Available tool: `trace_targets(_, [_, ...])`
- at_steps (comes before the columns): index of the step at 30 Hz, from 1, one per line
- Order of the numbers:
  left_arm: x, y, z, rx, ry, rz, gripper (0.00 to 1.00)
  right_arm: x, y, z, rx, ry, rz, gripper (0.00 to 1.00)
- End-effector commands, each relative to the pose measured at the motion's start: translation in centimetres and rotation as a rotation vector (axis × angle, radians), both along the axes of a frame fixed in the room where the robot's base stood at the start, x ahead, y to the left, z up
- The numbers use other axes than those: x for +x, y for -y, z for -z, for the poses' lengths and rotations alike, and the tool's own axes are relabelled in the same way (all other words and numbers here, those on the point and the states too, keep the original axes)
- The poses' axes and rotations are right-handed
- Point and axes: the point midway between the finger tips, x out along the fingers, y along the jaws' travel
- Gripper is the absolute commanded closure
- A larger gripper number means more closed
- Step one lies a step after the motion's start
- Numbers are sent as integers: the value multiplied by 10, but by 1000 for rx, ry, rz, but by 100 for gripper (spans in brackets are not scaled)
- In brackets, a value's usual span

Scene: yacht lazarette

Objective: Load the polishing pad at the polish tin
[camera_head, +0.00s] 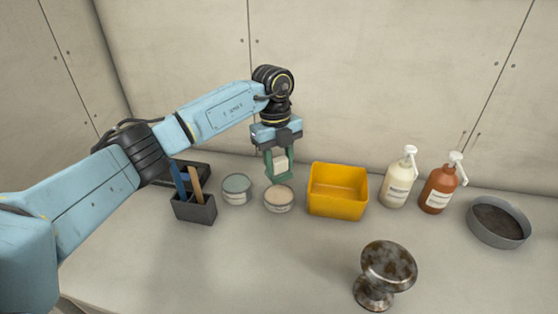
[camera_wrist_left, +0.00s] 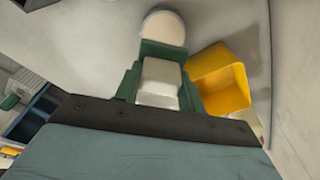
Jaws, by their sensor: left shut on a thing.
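My left gripper (camera_head: 279,176) points down, its green fingers shut on a pale block-shaped polishing pad (camera_head: 281,163). The pad also shows between the fingers in the left wrist view (camera_wrist_left: 161,76). A round tin with a cream-coloured top (camera_head: 278,196) stands on the counter just below the gripper. It also shows just beyond the fingertips in the left wrist view (camera_wrist_left: 163,28). The pad appears above the tin; I cannot tell the exact gap. A second tin with a grey-green top (camera_head: 236,187) stands to its left. Labels are too small to read. My right gripper is out of view.
A yellow bin (camera_head: 337,205) stands close right of the cream tin. Farther right are a white pump bottle (camera_head: 399,181), a brown pump bottle (camera_head: 440,187) and a round dark-filled tray (camera_head: 499,236). A tarnished metal piece (camera_head: 386,264) stands in front. A dark holder (camera_head: 195,210) with tools is left.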

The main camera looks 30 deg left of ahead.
Motion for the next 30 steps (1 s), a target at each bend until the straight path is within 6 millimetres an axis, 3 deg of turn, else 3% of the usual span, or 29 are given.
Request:
trace_targets(11, [2,-1,7,-1,1,-126,79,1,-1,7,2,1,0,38])
trace_targets(22, [2,-1,40,1,1,-122,79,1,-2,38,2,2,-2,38])
trace_targets(30, [2,-1,59,1,1,-122,79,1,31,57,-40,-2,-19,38])
